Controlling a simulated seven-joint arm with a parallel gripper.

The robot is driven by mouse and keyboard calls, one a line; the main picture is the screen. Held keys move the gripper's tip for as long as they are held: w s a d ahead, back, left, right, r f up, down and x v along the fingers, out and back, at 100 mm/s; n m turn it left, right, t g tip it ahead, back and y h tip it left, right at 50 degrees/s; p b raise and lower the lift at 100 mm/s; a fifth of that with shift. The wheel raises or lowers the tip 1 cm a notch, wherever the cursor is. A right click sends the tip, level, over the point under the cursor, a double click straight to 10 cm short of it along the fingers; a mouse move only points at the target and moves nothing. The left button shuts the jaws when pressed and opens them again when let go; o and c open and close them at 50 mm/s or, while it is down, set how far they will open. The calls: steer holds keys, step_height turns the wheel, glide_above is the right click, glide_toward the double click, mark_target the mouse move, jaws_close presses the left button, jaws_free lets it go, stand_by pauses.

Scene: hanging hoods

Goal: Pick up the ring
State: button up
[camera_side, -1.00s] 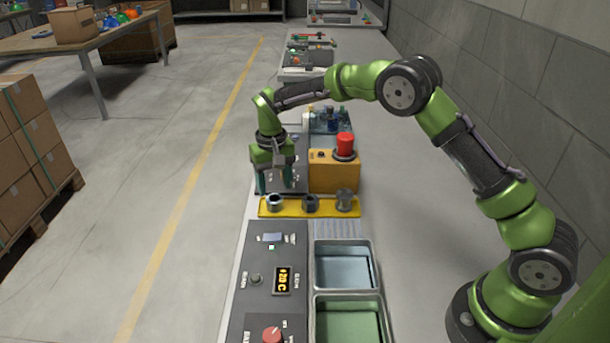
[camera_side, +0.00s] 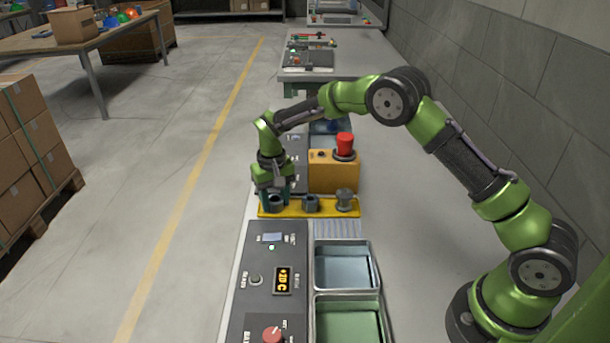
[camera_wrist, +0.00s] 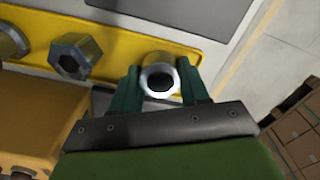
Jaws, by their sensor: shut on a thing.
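The ring (camera_wrist: 159,76) is a short, bright metal collar with a round dark hole. It sits at the end of the yellow strip in the wrist view; in the side view it is the leftmost piece (camera_side: 277,203). My gripper (camera_wrist: 160,84) has a teal finger on each side of the ring and is shut on it. In the side view my gripper (camera_side: 277,198) reaches down to the left end of the yellow strip (camera_side: 325,210). The ring is at the strip; I cannot tell whether it still touches it.
A dark hex nut (camera_wrist: 76,56) stands beside the ring on the strip, and a spool-like metal piece (camera_side: 346,199) is at its right end. A yellow box (camera_side: 333,172) with a red button (camera_side: 345,143) stands behind. Blue (camera_side: 343,289) and green (camera_side: 319,325) trays lie in front.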

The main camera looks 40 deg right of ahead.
steer(key=shift+r, duration=0.45)
steer(key=r, duration=0.3)
steer(key=shift+s, duration=0.25)
steer(key=s, duration=0.5)
steer(key=s+d, duration=0.1)
steer(key=s, duration=0.3)
steer(key=s+r, duration=0.1)
steer(key=s, duration=0.4)
steer(key=shift+s+d+r, duration=0.1)
steer(key=shift+s+d, duration=0.2)
steer(key=shift+d, duration=0.05)
step_height(320, 180, up, 4)
steer(key=s+d, duration=0.2)
steer(key=s, duration=0.1)
steer(key=shift+a+f, duration=0.2)
steer(key=shift+f, duration=1.8)
steer(key=shift+w+d, duration=0.3)
stand_by(2.4)
